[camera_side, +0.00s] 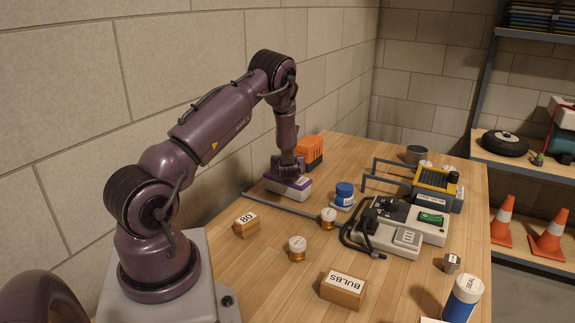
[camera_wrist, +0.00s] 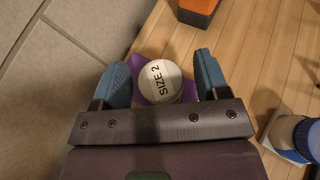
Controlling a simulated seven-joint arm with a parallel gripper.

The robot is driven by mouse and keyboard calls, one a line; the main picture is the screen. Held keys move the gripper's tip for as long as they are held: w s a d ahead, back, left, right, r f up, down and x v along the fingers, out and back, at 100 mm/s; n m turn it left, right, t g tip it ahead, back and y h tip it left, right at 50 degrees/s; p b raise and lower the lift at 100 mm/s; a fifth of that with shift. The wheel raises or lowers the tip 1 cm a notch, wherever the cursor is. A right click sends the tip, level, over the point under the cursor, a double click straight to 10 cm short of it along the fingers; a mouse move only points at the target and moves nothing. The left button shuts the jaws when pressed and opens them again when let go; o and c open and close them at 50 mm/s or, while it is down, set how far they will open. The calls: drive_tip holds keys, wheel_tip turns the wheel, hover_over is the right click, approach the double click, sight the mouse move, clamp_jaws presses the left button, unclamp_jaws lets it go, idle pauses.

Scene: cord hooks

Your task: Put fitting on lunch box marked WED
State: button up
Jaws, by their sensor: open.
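My gripper (camera_wrist: 165,75) is open, with a blue-tipped finger on each side of a round white-topped piece marked SIZE 2 (camera_wrist: 161,84). Small gaps seem to show between the fingers and this piece. It sits over a purple surface in the wrist view (camera_wrist: 188,91). In the side view my gripper (camera_side: 288,172) is low over a white box with a purple top (camera_side: 289,187), and hides the round piece. I can read no WED mark in either view. Two similar white-capped, brass-coloured pieces (camera_side: 297,248) (camera_side: 328,218) stand on the table.
An orange box (camera_side: 310,150) stands behind my gripper and a blue-lidded jar (camera_side: 344,192) to its right. A grey bar lies in front. A BULBS box (camera_side: 343,288), an 80 box (camera_side: 246,224) and grey devices (camera_side: 405,222) with a black cord occupy the table.

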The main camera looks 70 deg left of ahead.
drive_tip(key=v, duration=1.1)
drive_tip(key=s+d+r+n+g+h, duration=0.1)
drive_tip(key=s+d+r+n+g, duration=0.1)
drive_tip(key=d+r+n, duration=0.35)
drive_tip(key=s+d+r+n+g, duration=0.25)
drive_tip(key=r+n, duration=0.35)
drive_tip(key=r, duration=0.3)
drive_tip(key=s+d+r+n+t+h, duration=0.2)
drive_tip(key=d+n+h, duration=0.1)
drive_tip(key=d, duration=0.5)
drive_tip(key=s+d+r+n+t+h, duration=0.2)
drive_tip(key=d+h, duration=0.3)
drive_tip(key=d, duration=0.4)
drive_tip(key=s+d+r+n+t+h, duration=0.2)
drive_tip(key=d+r+n+h, duration=0.2)
drive_tip(key=d, duration=0.4)
drive_tip(key=shift+s+d+t, duration=0.25)
drive_tip(key=shift+t, duration=0.1)
